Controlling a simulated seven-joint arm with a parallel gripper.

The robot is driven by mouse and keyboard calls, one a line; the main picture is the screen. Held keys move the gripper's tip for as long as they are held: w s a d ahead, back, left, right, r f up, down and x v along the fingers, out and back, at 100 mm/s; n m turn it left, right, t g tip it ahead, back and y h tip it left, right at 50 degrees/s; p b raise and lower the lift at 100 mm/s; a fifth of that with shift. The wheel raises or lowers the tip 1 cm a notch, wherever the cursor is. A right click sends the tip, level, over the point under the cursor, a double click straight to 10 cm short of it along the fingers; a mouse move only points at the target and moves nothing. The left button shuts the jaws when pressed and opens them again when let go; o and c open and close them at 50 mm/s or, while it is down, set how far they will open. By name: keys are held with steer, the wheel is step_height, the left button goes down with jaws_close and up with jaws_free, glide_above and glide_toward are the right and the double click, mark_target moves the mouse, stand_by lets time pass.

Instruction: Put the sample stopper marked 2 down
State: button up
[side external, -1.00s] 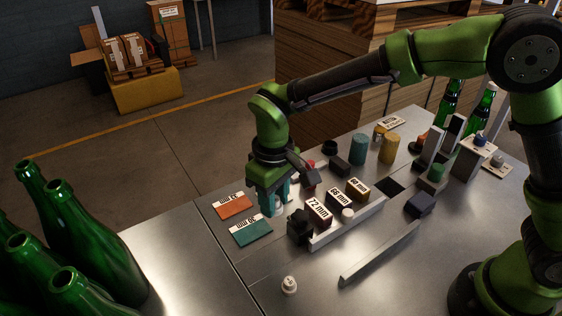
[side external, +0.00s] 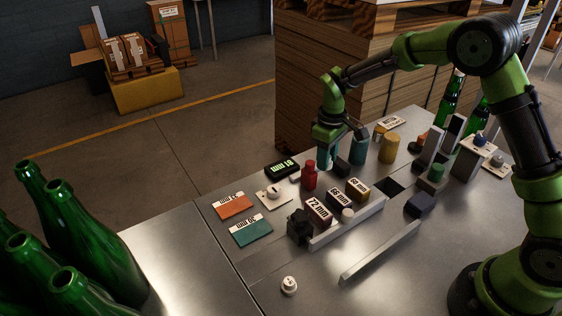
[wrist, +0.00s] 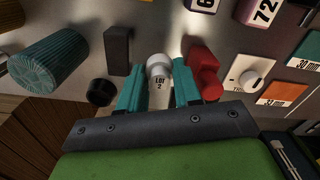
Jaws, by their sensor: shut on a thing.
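The white sample stopper, labelled "LOT 2" (wrist: 159,84), is between my gripper's teal fingertips (wrist: 159,92) in the wrist view. My gripper is shut on it. In the side external view my gripper (side external: 328,155) is at the back of the steel table, behind the red bottle-shaped piece and left of the teal cylinder. The held stopper cannot be made out there. A white plate (side external: 273,197) with a round white piece on it lies left of the red piece; it also shows in the wrist view (wrist: 247,78).
Close to my gripper are the red piece (side external: 309,180), a dark block (side external: 343,166), the teal cylinder (side external: 359,150) and a black puck (wrist: 100,92). A display (side external: 282,169) lies to the left. Another white stopper (side external: 289,286) stands near the front, with bare steel around it.

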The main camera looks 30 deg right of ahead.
steer(key=shift+f, duration=2.05)
steer(key=o, duration=0.7)
steer(key=shift+f, duration=0.15)
step_height(320, 180, up, 13)
steer(key=shift+f, duration=0.2)
steer(key=s+r+m+t+y, duration=0.2)
steer(key=s+r+m+t, duration=0.3)
steer(key=s+r, duration=0.95)
steer(key=s+f+m, duration=0.1)
steer(key=s, duration=0.2)
steer(key=s+f+t, duration=0.1)
steer(key=s, duration=0.2)
steer(key=s+f+m+t, duration=0.1)
steer(key=s, duration=0.2)
steer(key=shift+s+a+m, duration=0.2)
steer(key=shift+a+m, duration=0.1)
steer(key=shift+a, duration=0.1)
